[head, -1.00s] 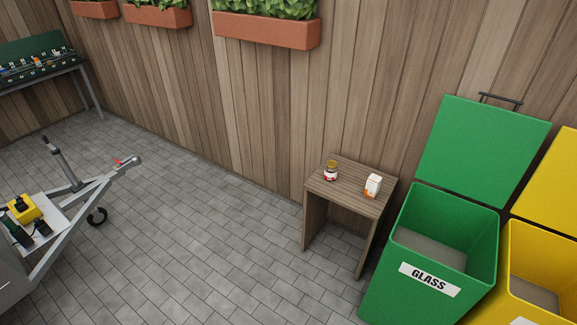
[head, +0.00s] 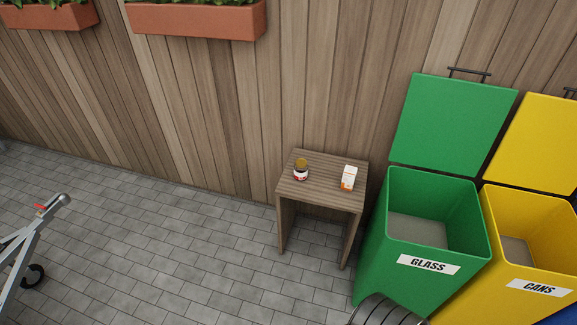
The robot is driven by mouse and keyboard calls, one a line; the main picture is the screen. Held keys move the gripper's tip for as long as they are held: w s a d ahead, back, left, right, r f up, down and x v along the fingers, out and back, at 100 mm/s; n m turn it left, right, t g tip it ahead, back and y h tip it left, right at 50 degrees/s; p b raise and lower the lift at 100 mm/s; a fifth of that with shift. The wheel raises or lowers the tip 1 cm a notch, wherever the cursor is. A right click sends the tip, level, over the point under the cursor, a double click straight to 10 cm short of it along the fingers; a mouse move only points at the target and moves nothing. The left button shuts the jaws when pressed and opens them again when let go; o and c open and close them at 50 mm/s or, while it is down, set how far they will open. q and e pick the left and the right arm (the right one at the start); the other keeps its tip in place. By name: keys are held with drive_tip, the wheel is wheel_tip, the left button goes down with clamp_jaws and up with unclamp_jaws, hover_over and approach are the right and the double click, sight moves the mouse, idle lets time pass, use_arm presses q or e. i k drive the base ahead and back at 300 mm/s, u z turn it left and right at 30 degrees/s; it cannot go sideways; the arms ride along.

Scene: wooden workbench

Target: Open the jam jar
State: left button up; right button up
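The jam jar (head: 301,170) stands upright near the left side of a small wooden table (head: 318,197) against the plank wall. It has a gold-brown lid, a dark red body and a pale label. The lid appears to be on the jar. Neither of my grippers shows in the head view, and nothing is touching the jar.
A white and orange carton (head: 348,178) stands right of the jar. An open green GLASS bin (head: 428,265) and a yellow CANS bin (head: 535,287) stand right of the table. Dark curved bars (head: 385,310) show at the bottom. A metal trailer frame (head: 35,235) is at left. Paved floor (head: 170,250) between is clear.

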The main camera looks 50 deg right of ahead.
sight(299, 174)
drive_tip(key=z, duration=0.25)
drive_tip(key=i, duration=0.8)
drive_tip(key=z, duration=1.25)
drive_tip(key=i, duration=0.65)
drive_tip(key=z, duration=0.7)
